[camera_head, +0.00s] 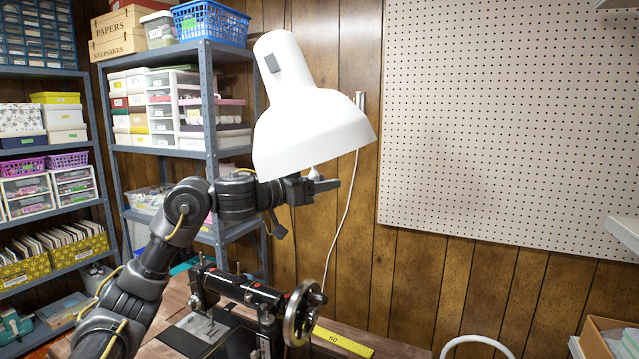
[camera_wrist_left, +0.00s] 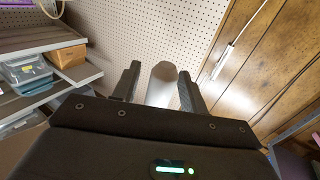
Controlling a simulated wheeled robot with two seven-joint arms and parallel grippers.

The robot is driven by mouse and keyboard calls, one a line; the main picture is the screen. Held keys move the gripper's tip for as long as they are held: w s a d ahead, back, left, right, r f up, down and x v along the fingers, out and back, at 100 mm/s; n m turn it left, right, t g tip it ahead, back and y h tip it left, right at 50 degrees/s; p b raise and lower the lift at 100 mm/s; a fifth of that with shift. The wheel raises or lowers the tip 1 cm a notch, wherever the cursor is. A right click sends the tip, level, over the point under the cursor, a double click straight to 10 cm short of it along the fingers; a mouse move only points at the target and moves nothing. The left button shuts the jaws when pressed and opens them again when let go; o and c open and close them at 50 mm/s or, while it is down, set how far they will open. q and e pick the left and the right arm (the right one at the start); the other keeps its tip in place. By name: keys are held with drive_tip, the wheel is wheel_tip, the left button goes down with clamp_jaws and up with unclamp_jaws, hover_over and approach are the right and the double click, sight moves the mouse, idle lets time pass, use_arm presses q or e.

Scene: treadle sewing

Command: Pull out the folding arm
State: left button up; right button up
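A large white lamp (camera_head: 305,125) with a wide shade hangs in the middle of the head view. A small white tip, perhaps its bulb (camera_head: 314,173), shows below the shade rim. My left gripper (camera_head: 328,186) is just under the shade, pointing right. In the left wrist view its two fingers (camera_wrist_left: 158,82) stand apart, with a rounded white piece (camera_wrist_left: 162,86) between them. A gap shows on its left side; contact on its right cannot be told. I cannot make out a folding arm clearly. My right gripper is not in view.
A black sewing machine (camera_head: 250,294) with a handwheel stands on a wooden table below my arm. A yellow ruler (camera_head: 343,342) lies beside it. Loaded metal shelves (camera_head: 206,110) stand left. A pegboard (camera_head: 500,120) covers the right wall. A white curved tube (camera_head: 476,340) shows at the bottom.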

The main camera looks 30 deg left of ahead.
use_arm(q)
drive_tip(key=b+v, duration=0.1)
drive_tip(key=v, duration=0.9)
drive_tip(key=shift+s, duration=0.4)
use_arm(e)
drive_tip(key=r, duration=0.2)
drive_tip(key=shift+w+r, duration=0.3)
use_arm(q)
drive_tip(key=shift+a, duration=0.1)
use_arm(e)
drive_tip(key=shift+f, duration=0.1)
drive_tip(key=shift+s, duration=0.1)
